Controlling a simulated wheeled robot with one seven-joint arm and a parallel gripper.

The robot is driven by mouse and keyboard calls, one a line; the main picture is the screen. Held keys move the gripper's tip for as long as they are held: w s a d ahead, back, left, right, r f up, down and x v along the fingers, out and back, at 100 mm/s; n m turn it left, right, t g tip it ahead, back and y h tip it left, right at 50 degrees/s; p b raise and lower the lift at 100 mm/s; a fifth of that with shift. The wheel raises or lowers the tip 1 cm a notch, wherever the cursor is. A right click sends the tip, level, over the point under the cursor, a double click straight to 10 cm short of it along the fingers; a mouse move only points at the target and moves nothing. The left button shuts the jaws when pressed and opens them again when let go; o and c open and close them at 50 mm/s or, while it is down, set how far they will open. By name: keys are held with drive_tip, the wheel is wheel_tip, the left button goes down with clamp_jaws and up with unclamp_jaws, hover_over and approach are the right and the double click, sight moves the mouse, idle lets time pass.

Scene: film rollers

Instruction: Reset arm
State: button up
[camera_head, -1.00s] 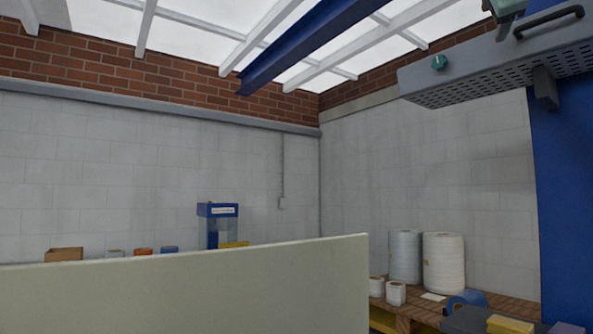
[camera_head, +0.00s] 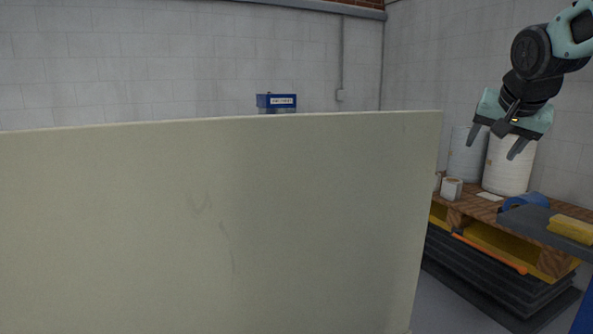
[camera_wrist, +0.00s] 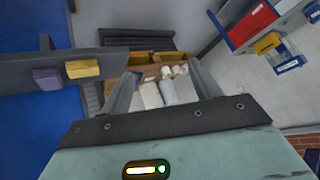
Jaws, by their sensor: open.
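My gripper (camera_head: 494,145) hangs at the upper right of the head view, pointing down, with its two dark fingers spread apart and nothing between them. In the head view it appears in front of the white film rolls, and I cannot tell the distance. In the wrist view my gripper (camera_wrist: 160,90) also shows both fingers apart and empty. Beyond the fingers lies the pallet with the rolls, some way off. My arm comes in from the upper right corner of the head view.
A pale panel (camera_head: 220,220) fills the left and middle of the head view. A wooden pallet (camera_head: 478,205) bears a white roll (camera_head: 510,165). A grey shelf (camera_head: 540,222) holds a yellow block (camera_head: 571,229). A red-and-blue unit (camera_wrist: 252,25) stands right in the wrist view.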

drive_tip(key=s+a+f+n+g+y, duration=0.1)
drive_tip(key=s+a+f+n+g, duration=0.25)
drive_tip(key=s+f, duration=0.8)
drive_tip(key=s+a+f+n+g+y, duration=0.15)
drive_tip(key=s+a+f+n, duration=0.25)
drive_tip(key=s+f, duration=0.7)
drive_tip(key=s+a+r+n+g+p, duration=0.1)
drive_tip(key=s+a+r+n+p, duration=0.1)
drive_tip(key=s+a, duration=0.3)
drive_tip(key=s+a+r+n+g+p, duration=0.1)
drive_tip(key=s+a+r+n+p, duration=0.2)
drive_tip(key=a, duration=1)
drive_tip(key=s+n+p, duration=0.1)
drive_tip(key=s+n, duration=0.1)
drive_tip(key=s, duration=0.1)
drive_tip(key=shift+g, duration=0.4)
drive_tip(key=shift+s+n, duration=0.1)
drive_tip(key=shift+n, duration=0.15)
